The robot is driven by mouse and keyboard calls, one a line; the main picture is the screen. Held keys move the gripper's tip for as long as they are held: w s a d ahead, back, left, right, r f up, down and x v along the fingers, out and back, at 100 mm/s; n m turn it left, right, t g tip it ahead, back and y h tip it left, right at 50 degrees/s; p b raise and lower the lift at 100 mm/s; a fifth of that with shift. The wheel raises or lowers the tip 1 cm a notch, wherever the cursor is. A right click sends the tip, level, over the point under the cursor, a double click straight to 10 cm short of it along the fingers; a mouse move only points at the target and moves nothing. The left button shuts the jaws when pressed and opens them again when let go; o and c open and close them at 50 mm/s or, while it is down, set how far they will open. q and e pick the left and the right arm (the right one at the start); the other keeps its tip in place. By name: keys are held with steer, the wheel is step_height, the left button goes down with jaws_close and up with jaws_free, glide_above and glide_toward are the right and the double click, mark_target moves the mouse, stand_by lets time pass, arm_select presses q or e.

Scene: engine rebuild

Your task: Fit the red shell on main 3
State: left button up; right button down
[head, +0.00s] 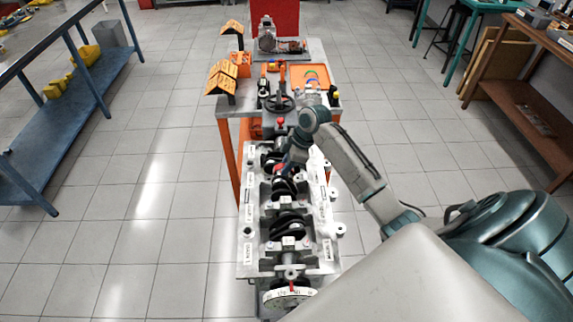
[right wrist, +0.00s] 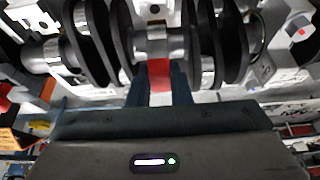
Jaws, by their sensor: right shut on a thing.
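The engine block (head: 247,236) stands in the middle of the head view with its dark crankshaft (head: 287,226) lying along it. My right gripper (head: 283,167) reaches down at the crankshaft in the far half of the block. In the right wrist view it is shut on the red shell (right wrist: 159,70), a small red strip between the fingers. The shell's upper end is close against a shiny journal (right wrist: 158,45) between dark crank webs; I cannot tell whether it touches or is seated. A bit of red also shows at the gripper in the head view. My left gripper is not in view.
A white graduated wheel (head: 290,297) is at the block's near end. The floor left of the block is clear.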

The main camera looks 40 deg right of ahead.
steer(key=shift+f, duration=0.3)
steer(key=shift+r+p, duration=0.3)
steer(key=shift+p, duration=0.1)
stand_by(0.4)
steer(key=shift+f, duration=0.35)
stand_by(0.6)
steer(key=shift+r+p, duration=0.3)
steer(key=shift+p, duration=0.05)
stand_by(0.4)
steer(key=c, duration=1.6)
jaws_free()
steer(key=shift+o, duration=0.2)
steer(key=shift+r, duration=0.15)
